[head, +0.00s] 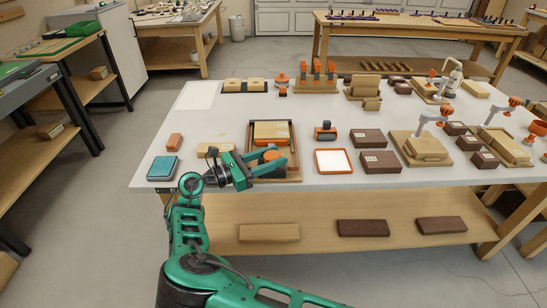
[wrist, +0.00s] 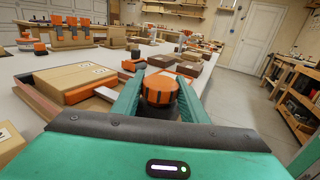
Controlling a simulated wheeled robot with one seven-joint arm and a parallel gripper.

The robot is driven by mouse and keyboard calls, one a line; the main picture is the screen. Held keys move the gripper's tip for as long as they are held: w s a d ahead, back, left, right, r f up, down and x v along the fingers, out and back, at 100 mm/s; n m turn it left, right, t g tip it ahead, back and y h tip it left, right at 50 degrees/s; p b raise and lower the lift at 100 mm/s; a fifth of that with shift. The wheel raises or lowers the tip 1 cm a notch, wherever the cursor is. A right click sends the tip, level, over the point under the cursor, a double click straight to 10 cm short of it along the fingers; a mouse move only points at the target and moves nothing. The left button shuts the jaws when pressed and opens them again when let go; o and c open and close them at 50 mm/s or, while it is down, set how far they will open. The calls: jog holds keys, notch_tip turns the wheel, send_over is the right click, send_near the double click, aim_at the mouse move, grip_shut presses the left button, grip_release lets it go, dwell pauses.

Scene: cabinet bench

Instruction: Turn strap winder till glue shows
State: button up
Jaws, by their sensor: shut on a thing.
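An orange ribbed knob on a dark base, which I take to be the strap winder (head: 271,155), is at the front part of a wooden tray (head: 297,168). In the wrist view the winder (wrist: 159,89) stands between the two green fingers. My gripper (head: 273,163) is shut on it from the front left; it also fills the lower wrist view (wrist: 161,104). A cardboard box with an orange band (head: 271,131) lies in the tray behind the winder; the box is at left in the wrist view (wrist: 76,79). I cannot make out any glue.
An orange-framed white panel (head: 333,161) and dark boxes (head: 380,162) lie to the right of the tray. A small orange and black device (head: 325,132) stands behind the panel. A teal scale-like block (head: 162,168) is at the left front.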

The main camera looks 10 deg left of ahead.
jog(key=shift+w+a+r+m+g+h, duration=0.1)
jog(key=shift+m+g+h, duration=0.6)
jog(key=shift+g, duration=0.2)
jog(key=o, duration=1)
jog(key=shift+o, duration=0.2)
jog(key=v, duration=1)
jog(key=shift+a, duration=0.35)
